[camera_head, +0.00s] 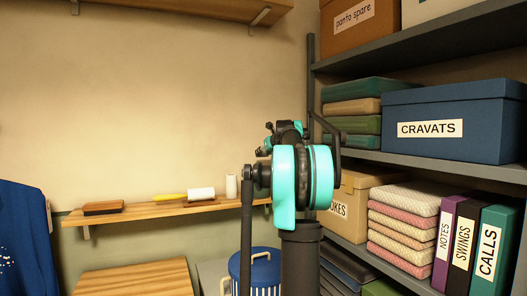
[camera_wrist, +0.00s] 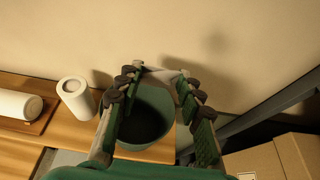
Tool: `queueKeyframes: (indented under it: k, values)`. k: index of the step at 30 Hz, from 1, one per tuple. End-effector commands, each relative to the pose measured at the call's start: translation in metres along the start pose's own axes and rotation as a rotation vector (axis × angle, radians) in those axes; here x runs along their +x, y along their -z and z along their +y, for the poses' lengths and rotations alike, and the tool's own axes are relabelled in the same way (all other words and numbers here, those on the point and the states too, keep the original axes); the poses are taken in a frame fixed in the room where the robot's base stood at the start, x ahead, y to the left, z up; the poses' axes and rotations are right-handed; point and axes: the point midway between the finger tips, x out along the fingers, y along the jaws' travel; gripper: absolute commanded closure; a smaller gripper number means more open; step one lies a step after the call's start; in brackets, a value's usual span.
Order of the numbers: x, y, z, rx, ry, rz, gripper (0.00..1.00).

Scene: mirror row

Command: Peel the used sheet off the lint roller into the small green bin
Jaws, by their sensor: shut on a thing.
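In the wrist view my gripper (camera_wrist: 158,76) is shut on a pale, thin sheet (camera_wrist: 160,73) spanning its fingertips. The small green bin (camera_wrist: 152,97) shows between and below the fingers, its round mouth open and its inside dark. The sheet appears above the bin's far side; I cannot tell whether they touch. The white lint roller (camera_wrist: 14,104) lies apart at the left of the wrist view; in the head view the roller (camera_head: 201,194) rests on the wooden shelf with its yellow handle to the left. My arm hides the gripper and the green bin in the head view.
A white upright cylinder (camera_wrist: 75,95) stands left of the bin on the wooden shelf (camera_head: 150,213). A brown brush (camera_head: 103,207) lies at the shelf's left. A cardboard box (camera_wrist: 285,155) and grey rack (camera_head: 440,163) are at right. A blue basket (camera_head: 262,262) stands below.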

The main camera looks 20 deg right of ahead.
Motion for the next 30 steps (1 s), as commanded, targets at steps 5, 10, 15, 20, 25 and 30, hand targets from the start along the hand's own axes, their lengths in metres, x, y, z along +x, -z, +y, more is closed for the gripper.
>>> queueKeyframes:
  k: [5, 10, 15, 20, 25, 30]
  values:
    - [0.007, 0.017, 0.000, 0.000, 0.000, 0.000, 0.71]
    - [0.014, 0.034, 0.000, 0.000, 0.000, 0.000, 0.71]
    - [0.019, 0.046, 0.000, 0.000, 0.000, 0.000, 0.71]
    - [0.021, 0.051, 0.000, 0.000, 0.000, 0.000, 0.71]
    - [0.021, 0.051, 0.000, 0.000, 0.000, 0.000, 0.71]
    - [0.021, 0.051, 0.000, 0.000, 0.000, 0.000, 0.51]
